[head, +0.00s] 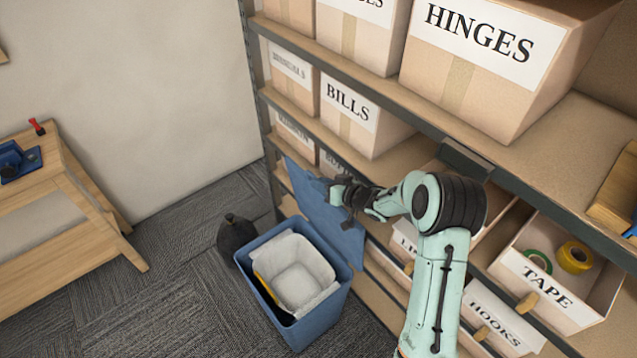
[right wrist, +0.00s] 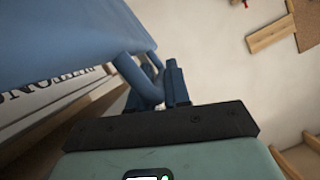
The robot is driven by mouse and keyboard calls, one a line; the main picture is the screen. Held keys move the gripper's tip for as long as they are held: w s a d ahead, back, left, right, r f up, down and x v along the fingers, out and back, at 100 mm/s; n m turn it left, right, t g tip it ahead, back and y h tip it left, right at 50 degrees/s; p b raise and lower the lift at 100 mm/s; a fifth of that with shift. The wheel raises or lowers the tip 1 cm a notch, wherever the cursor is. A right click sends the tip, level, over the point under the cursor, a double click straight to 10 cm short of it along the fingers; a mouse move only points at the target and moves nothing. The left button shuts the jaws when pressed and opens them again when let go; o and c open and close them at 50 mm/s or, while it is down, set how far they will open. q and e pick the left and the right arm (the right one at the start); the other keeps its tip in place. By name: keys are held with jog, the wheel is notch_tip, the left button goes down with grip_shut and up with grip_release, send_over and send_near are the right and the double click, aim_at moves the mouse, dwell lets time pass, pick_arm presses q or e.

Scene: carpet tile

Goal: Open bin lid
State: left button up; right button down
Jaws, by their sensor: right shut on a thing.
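The blue bin (head: 318,322) stands on the carpet in front of the shelves, with a pale liner box and a yellow edge visible inside. Its blue lid (head: 335,228) stands raised at the back of the bin, leaning near the shelf. My right gripper (head: 342,192) is at the upper part of the lid. In the right wrist view the gripper (right wrist: 160,88) is shut on the lid's blue handle (right wrist: 137,78), with the lid (right wrist: 75,35) filling the upper left. My left gripper is not in view.
A shelf rack with labelled cartons (head: 470,55) and open drawers (head: 540,280) stands at the right. A dark bag or vase (head: 236,238) sits beside the bin. A wooden bench (head: 70,220) is at the left.

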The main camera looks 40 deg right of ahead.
jog(key=shift+d, duration=0.3)
jog(key=c, duration=1.4)
grip_release()
jog(key=shift+c, duration=0.2)
jog(key=v, duration=0.7)
jog(key=shift+s+r+b, duration=0.1)
jog(key=shift+s+b, duration=0.1)
jog(key=shift+b, duration=0.1)
